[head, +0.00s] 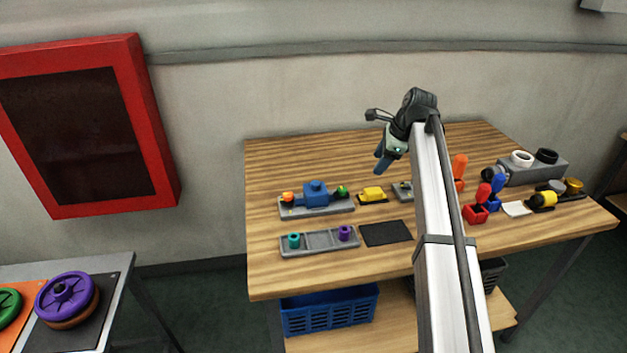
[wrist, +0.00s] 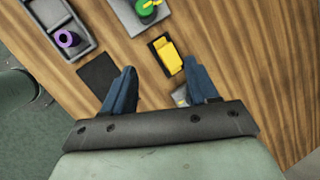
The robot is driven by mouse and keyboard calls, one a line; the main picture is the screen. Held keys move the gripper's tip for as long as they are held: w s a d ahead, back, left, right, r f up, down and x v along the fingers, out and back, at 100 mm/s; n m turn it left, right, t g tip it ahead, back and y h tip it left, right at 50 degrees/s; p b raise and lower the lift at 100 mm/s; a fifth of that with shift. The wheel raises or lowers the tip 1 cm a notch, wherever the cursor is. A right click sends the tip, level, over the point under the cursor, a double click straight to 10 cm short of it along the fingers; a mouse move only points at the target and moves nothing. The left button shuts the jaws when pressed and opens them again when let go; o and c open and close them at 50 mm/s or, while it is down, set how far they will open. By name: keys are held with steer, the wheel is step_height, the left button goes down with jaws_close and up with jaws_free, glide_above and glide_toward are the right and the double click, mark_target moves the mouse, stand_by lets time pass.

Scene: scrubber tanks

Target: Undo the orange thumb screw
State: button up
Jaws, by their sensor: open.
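The orange thumb screw (head: 288,197) sits at the left end of a grey base plate (head: 318,210), beside a blue block (head: 316,194). A green screw (head: 341,191) is at the plate's other end. The green screw also shows at the top of the wrist view (wrist: 148,7), where the orange one is out of frame. My gripper (head: 380,166) is above the table, behind and right of the plate, apart from the screw. In the wrist view its blue fingers (wrist: 161,84) are spread with nothing held between them.
A yellow block (head: 372,194) is right of the plate. A grey tray (head: 319,242) with teal and purple rings and a black mat (head: 386,233) lie in front. Red and blue holders (head: 475,213) stand to the right. My arm hides part of the table.

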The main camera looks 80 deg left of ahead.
mark_target(288, 194)
steer(key=s+a+r+n+h, duration=0.1)
steer(key=s+a+n, duration=0.15)
steer(key=s, duration=1.25)
steer(key=s+a+r+n, duration=0.2)
steer(key=s+a, duration=0.2)
steer(key=s, duration=1)
steer(key=w+f+n+t+h, duration=0.1)
steer(key=f+n, duration=0.2)
steer(key=f, duration=0.1)
steer(key=w+d+f+n+t+h, duration=0.1)
steer(key=f+n, duration=0.3)
steer(key=f, duration=0.1)
steer(key=w+f+n, duration=0.1)
steer(key=f+n, duration=0.3)
steer(key=f, duration=0.1)
steer(key=shift+d+t+h, duration=0.25)
steer(key=shift+t+h, duration=0.15)
steer(key=shift+n, duration=0.25)
steer(key=c, duration=1.1)
